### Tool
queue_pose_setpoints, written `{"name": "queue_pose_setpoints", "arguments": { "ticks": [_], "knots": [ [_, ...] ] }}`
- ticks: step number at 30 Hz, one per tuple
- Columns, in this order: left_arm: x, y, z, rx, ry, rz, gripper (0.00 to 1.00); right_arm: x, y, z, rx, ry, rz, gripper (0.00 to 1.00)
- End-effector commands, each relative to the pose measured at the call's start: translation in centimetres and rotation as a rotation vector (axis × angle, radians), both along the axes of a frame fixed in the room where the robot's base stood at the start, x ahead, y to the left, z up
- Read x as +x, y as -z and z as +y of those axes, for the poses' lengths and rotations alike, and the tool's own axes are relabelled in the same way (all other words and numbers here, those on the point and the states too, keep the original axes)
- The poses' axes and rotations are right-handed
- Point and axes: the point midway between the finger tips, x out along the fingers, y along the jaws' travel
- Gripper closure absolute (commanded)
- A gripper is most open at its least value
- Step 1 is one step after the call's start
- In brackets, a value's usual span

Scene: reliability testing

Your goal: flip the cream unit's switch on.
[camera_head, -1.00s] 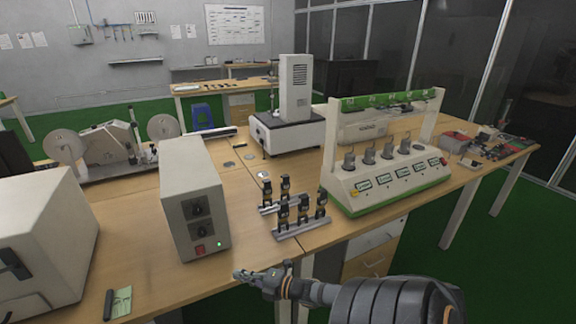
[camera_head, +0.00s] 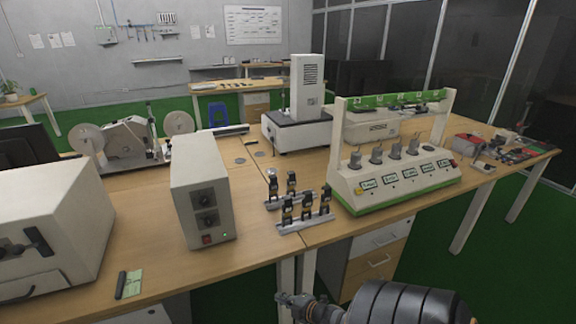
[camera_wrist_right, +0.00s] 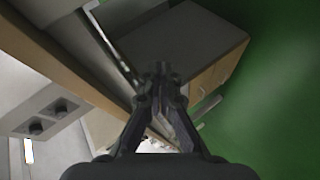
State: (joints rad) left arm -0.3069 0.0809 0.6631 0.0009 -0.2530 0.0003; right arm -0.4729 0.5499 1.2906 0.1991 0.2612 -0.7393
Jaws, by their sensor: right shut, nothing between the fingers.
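The cream unit (camera_head: 203,177) is a box standing upright on the bench, left of centre in the head view. Its dark front panel has two black knobs, and a small red switch (camera_head: 207,239) sits below them. The switch is too small to tell its position. My right gripper (camera_head: 282,298) is shut and empty, off the bench's front edge, below and right of the unit and apart from it. In the right wrist view the gripper (camera_wrist_right: 160,72) has its fingertips together, and a panel with two dark knobs (camera_wrist_right: 47,118) shows at left. My left gripper is out of view.
A larger cream box (camera_head: 45,228) stands left of the unit, with a green card (camera_head: 132,283) before it. Small black fixtures (camera_head: 303,210) stand to the right, then a multi-station tester (camera_head: 405,185). Bare bench (camera_head: 225,262) lies before the unit.

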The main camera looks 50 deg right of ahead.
Motion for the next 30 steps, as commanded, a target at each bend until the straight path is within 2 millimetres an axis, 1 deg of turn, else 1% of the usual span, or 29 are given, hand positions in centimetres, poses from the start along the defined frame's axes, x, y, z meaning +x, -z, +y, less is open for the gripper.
{"name": "queue_pose_setpoints", "arguments": {
  "ticks": [3, 7, 26, 28, 29, 30],
  "knots": [
    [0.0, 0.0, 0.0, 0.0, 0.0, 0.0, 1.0, -0.6, 0.9, -0.1, 0.019, 0.025, 0.023, 1.0],
    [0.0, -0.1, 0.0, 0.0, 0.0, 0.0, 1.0, -0.9, 1.5, -0.2, 0.029, 0.038, 0.036, 1.0],
    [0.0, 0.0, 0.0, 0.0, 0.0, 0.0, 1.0, -1.0, 1.6, -0.2, 0.033, 0.04, 0.039, 1.0],
    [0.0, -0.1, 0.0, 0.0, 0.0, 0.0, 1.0, -1.5, 2.4, -0.1, 0.048, 0.061, 0.057, 1.0],
    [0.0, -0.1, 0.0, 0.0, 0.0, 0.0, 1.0, -2.0, 3.1, -0.1, 0.065, 0.081, 0.075, 1.0],
    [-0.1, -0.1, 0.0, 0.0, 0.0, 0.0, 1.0, -3.1, 4.6, -0.1, 0.096, 0.12, 0.112, 1.0]
  ]
}}
